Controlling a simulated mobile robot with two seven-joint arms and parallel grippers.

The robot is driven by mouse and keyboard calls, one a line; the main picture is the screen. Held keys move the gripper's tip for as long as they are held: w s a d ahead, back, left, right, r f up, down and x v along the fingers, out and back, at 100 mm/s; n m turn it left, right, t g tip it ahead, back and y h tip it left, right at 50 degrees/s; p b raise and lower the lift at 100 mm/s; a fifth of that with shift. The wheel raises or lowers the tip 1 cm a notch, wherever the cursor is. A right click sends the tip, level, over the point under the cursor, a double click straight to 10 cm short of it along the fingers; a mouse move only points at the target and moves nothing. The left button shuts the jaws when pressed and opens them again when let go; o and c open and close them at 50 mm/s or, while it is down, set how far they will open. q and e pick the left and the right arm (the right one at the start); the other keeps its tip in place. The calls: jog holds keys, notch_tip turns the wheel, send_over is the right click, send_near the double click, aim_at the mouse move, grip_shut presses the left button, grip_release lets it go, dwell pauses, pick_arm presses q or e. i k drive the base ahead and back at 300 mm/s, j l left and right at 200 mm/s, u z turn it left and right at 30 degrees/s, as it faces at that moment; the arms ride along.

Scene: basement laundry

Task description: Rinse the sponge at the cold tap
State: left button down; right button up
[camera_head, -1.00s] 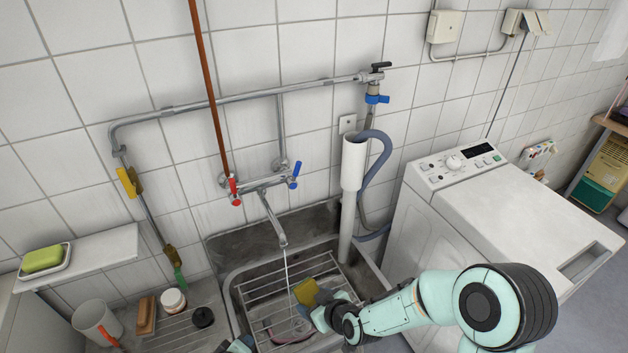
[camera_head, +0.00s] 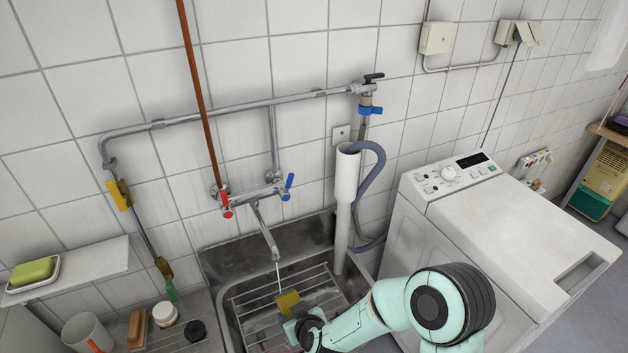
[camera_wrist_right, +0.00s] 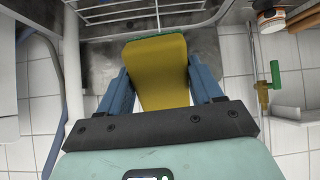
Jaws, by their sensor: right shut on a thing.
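My right gripper (camera_head: 294,314) is shut on the yellow sponge (camera_head: 288,301) and holds it over the sink, below the spout. In the right wrist view the sponge (camera_wrist_right: 158,75) sits between the two blue fingers, with a green layer along its far edge. The wall tap (camera_head: 262,232) has a red handle (camera_head: 226,206) and a blue handle (camera_head: 287,186). A thin water stream (camera_head: 278,276) falls from the spout and meets the sponge's upper left part in the head view. My left gripper is not in view.
A wire rack (camera_head: 252,310) lies in the sink. A mug (camera_head: 84,332), brush (camera_head: 137,328) and white jar (camera_head: 165,313) stand on the left drainboard. A grey drain hose and standpipe (camera_head: 346,180) rise behind the sink, beside the washing machine (camera_head: 500,230).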

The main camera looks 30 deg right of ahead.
aim_at(285, 195)
jog(key=l+z, duration=0.15)
jog(key=l, duration=0.3)
jog(key=i+l+z, duration=0.15)
jog(key=l, duration=0.35)
jog(key=l+z, duration=0.15)
jog(key=l, duration=0.3)
